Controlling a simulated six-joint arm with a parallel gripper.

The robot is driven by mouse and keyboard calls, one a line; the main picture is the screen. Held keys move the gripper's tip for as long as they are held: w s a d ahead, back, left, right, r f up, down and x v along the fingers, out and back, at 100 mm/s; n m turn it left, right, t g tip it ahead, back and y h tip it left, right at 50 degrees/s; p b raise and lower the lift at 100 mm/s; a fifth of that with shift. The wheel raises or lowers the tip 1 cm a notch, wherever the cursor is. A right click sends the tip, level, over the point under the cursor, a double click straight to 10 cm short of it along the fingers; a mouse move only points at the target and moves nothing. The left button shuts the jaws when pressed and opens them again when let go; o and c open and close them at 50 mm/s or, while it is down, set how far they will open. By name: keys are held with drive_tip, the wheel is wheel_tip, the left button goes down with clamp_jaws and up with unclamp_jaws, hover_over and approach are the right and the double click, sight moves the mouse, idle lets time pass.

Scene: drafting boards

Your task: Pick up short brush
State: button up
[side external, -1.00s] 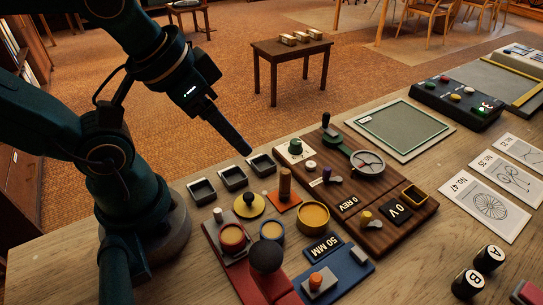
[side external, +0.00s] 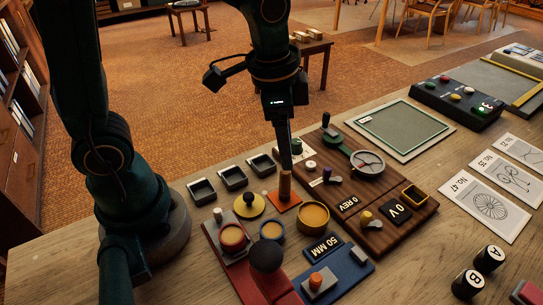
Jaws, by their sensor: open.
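My gripper (side external: 286,166) points straight down over the work table, seen edge-on, with its jaws open. Its tips are at or just above the top of a short brown upright cylinder (side external: 285,188), and partly in front of it or around it; I cannot tell which. The cylinder stands on a small orange-red square plate (side external: 291,206). No thing is clearly recognisable as a short brush in this view; bristles are not visible on the cylinder.
Several small black trays (side external: 233,177) lie left of the gripper. A yellow disc with a black knob (side external: 249,203), yellow-topped round cups (side external: 313,217) and a red board (side external: 222,262) are in front. A dark wooden board with a dial (side external: 367,163) lies right. A green panel (side external: 404,130) is behind it.

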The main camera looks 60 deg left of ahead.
sight(284, 185)
drive_tip(key=shift+g, duration=0.8)
drive_tip(key=f, duration=0.4)
drive_tip(key=shift+d, duration=0.3)
drive_tip(key=shift+s+f, duration=0.15)
drive_tip(key=shift+f, duration=2.7)
clamp_jaws()
